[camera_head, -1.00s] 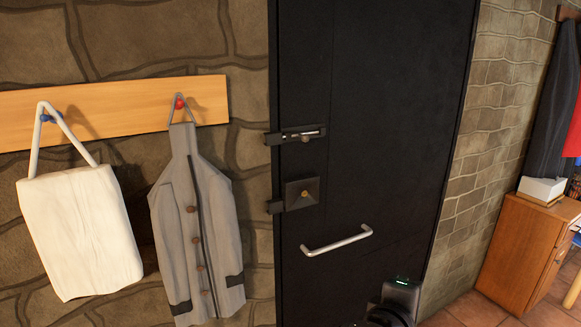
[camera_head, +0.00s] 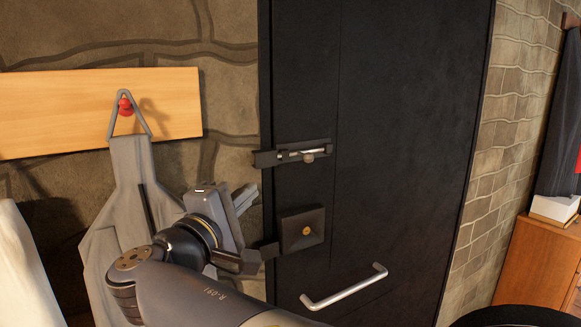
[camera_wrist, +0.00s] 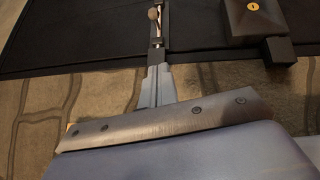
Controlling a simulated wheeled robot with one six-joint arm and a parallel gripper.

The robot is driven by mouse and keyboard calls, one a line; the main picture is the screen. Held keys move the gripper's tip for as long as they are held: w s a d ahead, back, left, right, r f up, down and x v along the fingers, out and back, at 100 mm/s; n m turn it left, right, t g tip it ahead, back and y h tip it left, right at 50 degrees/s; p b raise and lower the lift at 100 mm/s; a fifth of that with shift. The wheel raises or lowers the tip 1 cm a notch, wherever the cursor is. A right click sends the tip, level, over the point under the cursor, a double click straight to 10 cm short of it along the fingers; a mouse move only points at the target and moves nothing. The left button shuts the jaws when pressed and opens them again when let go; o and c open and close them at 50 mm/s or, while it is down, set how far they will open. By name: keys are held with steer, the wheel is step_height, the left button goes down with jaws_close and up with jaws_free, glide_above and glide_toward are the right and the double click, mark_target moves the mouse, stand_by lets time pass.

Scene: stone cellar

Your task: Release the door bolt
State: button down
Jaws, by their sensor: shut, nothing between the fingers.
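The door bolt (camera_head: 303,153) is a dark plate with a silver rod and a small round knob (camera_head: 309,157), mounted on the black door (camera_head: 400,110) near its left edge. In the wrist view the bolt's rod (camera_wrist: 158,32) and knob (camera_wrist: 154,14) show at the top. My gripper (camera_head: 246,193) is in front of the wall, left of the door edge and below and left of the bolt. Its fingers are shut and empty. In the wrist view the fingertips (camera_wrist: 158,69) line up with the bolt, apart from the knob. Whether the rod sits in the catch is unclear.
A square lock box (camera_head: 302,229) with a brass centre is below the bolt. A silver pull handle (camera_head: 345,287) is lower on the door. A wooden cabinet (camera_head: 535,265) stands right.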

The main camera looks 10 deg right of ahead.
mark_target(313, 158)
steer(key=shift+d, duration=0.1)
steer(key=p+x, duration=0.1)
steer(key=x, duration=0.3)
steer(key=s+d+p+x, duration=0.1)
steer(key=p+x, duration=0.1)
steer(key=x, duration=0.2)
steer(key=p+x, duration=0.1)
steer(key=x, duration=0.3)
steer(key=shift+s+d+r, duration=0.15)
steer(key=shift+d+r, duration=0.15)
steer(key=shift+d+p, duration=0.35)
steer(key=shift+d, duration=0.15)
steer(key=shift+f, duration=0.1)
steer(key=d+b, duration=0.1)
steer(key=w+d+b, duration=0.1)
steer(key=d, duration=0.1)
steer(key=d+b, duration=0.1)
steer(key=b, duration=0.1)
steer(key=shift+w+d, duration=0.3)
